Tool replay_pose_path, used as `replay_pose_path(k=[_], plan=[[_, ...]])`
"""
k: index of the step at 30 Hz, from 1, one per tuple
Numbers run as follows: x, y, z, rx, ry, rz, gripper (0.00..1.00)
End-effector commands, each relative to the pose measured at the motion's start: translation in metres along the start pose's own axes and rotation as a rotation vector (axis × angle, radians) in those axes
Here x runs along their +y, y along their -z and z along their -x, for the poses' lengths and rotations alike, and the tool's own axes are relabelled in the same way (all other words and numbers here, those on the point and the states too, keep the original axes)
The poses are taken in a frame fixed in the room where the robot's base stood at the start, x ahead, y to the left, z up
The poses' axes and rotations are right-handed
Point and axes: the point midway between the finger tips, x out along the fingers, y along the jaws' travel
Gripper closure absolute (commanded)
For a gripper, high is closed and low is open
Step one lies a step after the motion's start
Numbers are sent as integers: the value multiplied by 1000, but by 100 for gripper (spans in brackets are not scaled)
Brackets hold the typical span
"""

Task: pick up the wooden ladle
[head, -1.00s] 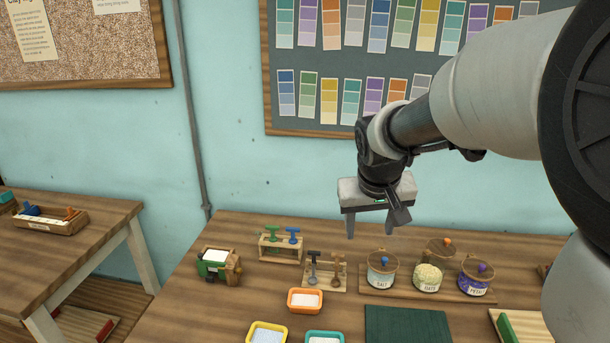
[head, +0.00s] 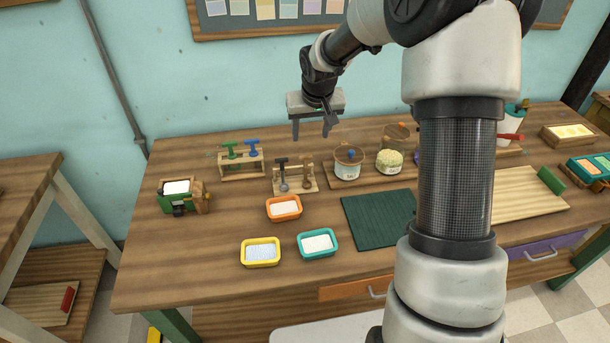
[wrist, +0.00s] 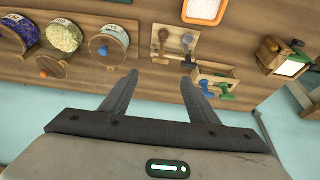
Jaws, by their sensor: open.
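The wooden ladle (head: 307,177) is brown and stands in a small wooden rack (head: 309,188) on the table, just right of a dark grey ladle (head: 283,176). In the wrist view the wooden ladle (wrist: 162,42) is left of the grey one (wrist: 187,44), beyond the fingertips. My gripper (head: 312,129) is open and empty, in the air above the table and clear of both ladles. Its two fingers (wrist: 158,80) also show in the wrist view with a gap between them.
A rack of green and blue stamps (head: 241,160) stands left of the ladles. Orange (head: 284,208), yellow (head: 261,252) and teal (head: 318,243) trays lie in front, beside a dark green mat (head: 375,219).

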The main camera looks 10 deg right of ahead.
Motion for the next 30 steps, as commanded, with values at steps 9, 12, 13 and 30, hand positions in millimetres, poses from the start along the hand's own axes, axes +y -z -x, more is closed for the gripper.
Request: replay_pose_path(k=[9,12,13,30], plan=[[-1,-2,-70,-5,1,0,45],[-1,-2,-88,-4,1,2,45],[-1,-2,-92,-4,1,1,45],[-3,-3,-154,-3,0,0,45]])
